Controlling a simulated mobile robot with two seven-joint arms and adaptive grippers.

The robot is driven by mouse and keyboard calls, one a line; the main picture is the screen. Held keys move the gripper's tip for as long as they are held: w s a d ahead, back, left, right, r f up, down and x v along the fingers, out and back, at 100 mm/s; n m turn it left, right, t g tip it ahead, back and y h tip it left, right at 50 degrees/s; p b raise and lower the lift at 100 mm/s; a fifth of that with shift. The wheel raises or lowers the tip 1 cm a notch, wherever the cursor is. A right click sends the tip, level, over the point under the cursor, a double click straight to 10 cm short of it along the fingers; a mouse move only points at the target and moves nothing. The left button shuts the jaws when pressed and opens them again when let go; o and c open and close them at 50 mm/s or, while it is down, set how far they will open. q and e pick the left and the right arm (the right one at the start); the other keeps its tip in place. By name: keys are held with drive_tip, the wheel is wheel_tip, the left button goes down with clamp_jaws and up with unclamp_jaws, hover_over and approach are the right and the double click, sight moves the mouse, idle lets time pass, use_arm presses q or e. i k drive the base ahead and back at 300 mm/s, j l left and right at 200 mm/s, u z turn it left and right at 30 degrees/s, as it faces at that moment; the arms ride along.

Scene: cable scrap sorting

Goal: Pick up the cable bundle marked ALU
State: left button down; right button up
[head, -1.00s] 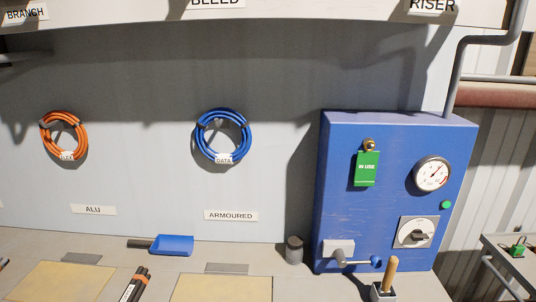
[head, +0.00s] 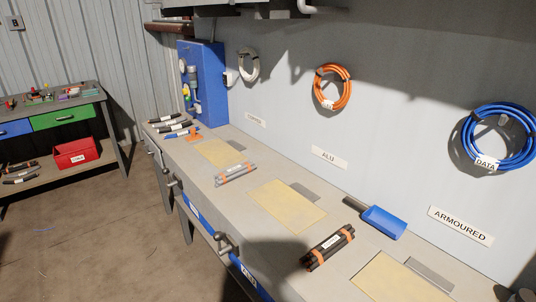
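A black cable bundle (head: 328,250) with orange bands and a white label lies nearer, on the bench to the right. Several dark bundles (head: 172,124) lie at the far left end of the bench. The bundle labels are too small to read, so I cannot tell which is marked ALU. A wall sign reading ALU (head: 329,157) is below an orange cable coil (head: 332,86). Neither of my grippers is in view.
The long grey bench (head: 300,262) has yellow mats (head: 287,207) and a blue scoop (head: 383,221). Handles (head: 223,240) stick out from its front. A side bench (head: 88,96) with a red bin (head: 76,153) stands at left.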

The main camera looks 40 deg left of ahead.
sight(222, 179)
drive_tip(key=u, duration=0.8)
drive_tip(key=i+j+u, duration=0.3)
